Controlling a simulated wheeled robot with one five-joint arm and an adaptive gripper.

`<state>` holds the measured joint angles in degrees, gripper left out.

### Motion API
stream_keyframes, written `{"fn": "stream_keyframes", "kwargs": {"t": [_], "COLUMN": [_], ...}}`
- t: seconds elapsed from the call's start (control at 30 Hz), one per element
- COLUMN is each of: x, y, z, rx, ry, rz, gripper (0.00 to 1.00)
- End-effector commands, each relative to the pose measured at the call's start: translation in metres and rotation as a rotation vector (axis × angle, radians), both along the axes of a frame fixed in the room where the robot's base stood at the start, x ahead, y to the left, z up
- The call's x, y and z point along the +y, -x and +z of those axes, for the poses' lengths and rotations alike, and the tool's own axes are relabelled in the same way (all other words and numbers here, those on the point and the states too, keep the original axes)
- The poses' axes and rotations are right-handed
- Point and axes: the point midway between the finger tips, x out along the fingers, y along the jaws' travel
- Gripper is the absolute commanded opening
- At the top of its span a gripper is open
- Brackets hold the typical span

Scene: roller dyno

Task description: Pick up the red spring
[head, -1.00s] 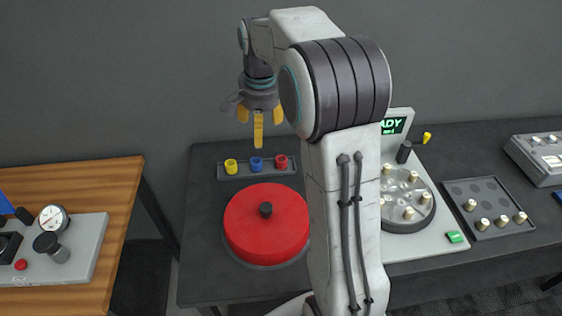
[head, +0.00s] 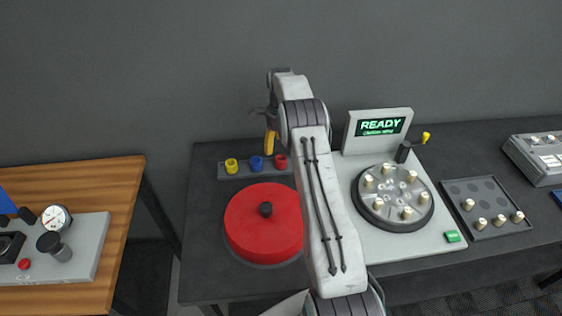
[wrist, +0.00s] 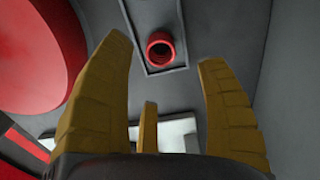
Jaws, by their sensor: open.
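The red spring (head: 281,162) is a small ring-like coil at the right end of a grey tray (head: 226,174) near the back of the dark table. In the wrist view the red spring (wrist: 160,47) shows upright in its tray, beyond my fingertips and roughly between them. My gripper (wrist: 165,55) has its yellow fingers spread open and empty, apart from the spring. In the head view my gripper (head: 271,141) is mostly hidden behind my arm, just above and left of the spring.
A yellow spring (head: 231,165) and a blue spring (head: 256,163) sit in the same tray. A large red disc (head: 264,222) with a black knob stands in front. To the right are a READY screen (head: 380,126), a round plate with pegs (head: 393,196) and a peg tray (head: 486,207).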

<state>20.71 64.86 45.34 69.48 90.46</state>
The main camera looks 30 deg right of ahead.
Motion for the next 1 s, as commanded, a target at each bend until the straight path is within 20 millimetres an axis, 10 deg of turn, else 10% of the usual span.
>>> {"fn": "stream_keyframes", "kwargs": {"t": [1.0], "x": [-0.002], "y": [-0.001], "z": [-0.082], "rx": [0.005], "ry": [-0.002], "rz": [-0.027], "gripper": [0.66]}}
